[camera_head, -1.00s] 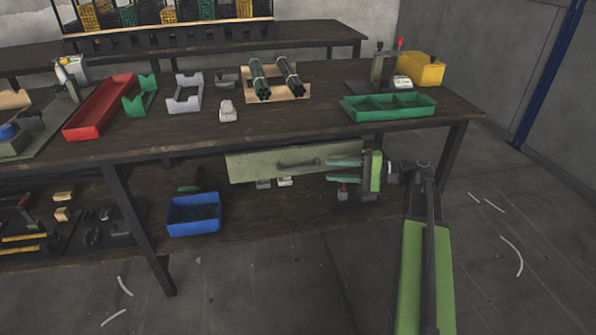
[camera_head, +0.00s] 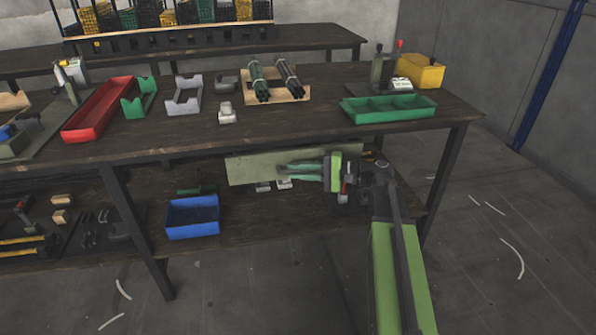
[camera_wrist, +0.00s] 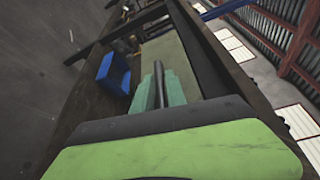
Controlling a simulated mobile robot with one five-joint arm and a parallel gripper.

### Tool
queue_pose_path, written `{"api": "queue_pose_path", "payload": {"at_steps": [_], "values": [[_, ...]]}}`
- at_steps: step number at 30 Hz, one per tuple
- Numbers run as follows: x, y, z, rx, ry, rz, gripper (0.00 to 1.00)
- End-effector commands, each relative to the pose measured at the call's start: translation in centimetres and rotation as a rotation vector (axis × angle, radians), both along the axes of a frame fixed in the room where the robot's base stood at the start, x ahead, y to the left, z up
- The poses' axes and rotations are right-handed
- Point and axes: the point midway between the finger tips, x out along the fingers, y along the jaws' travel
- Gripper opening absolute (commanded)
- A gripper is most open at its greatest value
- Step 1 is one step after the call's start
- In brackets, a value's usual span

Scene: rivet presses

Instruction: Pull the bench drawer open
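The drawer front (camera_head: 252,168) is a pale grey-green panel under the front edge of the bench top; it looks closed. Its dark bar handle was plain to see earlier and is now mostly hidden by my gripper in the head view. My gripper (camera_head: 298,171) reaches in from the right, one green finger above and one below the handle. In the wrist view the dark handle (camera_wrist: 158,85) lies between the two green fingers, which sit close against it on both sides. The fingers look shut on it. The drawer's inside is hidden.
The bench top (camera_head: 300,130) above bears a green divided tray (camera_head: 390,113), a red tray (camera_head: 98,115) and several parts. A blue bin (camera_head: 192,222) stands on the lower shelf, left of the drawer. The floor in front is clear.

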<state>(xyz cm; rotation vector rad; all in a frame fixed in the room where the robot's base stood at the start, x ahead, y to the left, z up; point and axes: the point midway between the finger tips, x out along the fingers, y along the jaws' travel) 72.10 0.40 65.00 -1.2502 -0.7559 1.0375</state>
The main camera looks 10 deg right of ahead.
Motion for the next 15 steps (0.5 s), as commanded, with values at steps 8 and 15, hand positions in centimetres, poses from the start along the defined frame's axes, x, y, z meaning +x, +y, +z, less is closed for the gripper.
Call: {"api": "queue_pose_path", "payload": {"at_steps": [8, 15], "values": [[-0.01, 0.01, -0.01, 0.0, 0.0, 0.001, 0.0], [-0.01, 0.03, -0.01, 0.0, 0.0, 0.001, 0.0]]}}
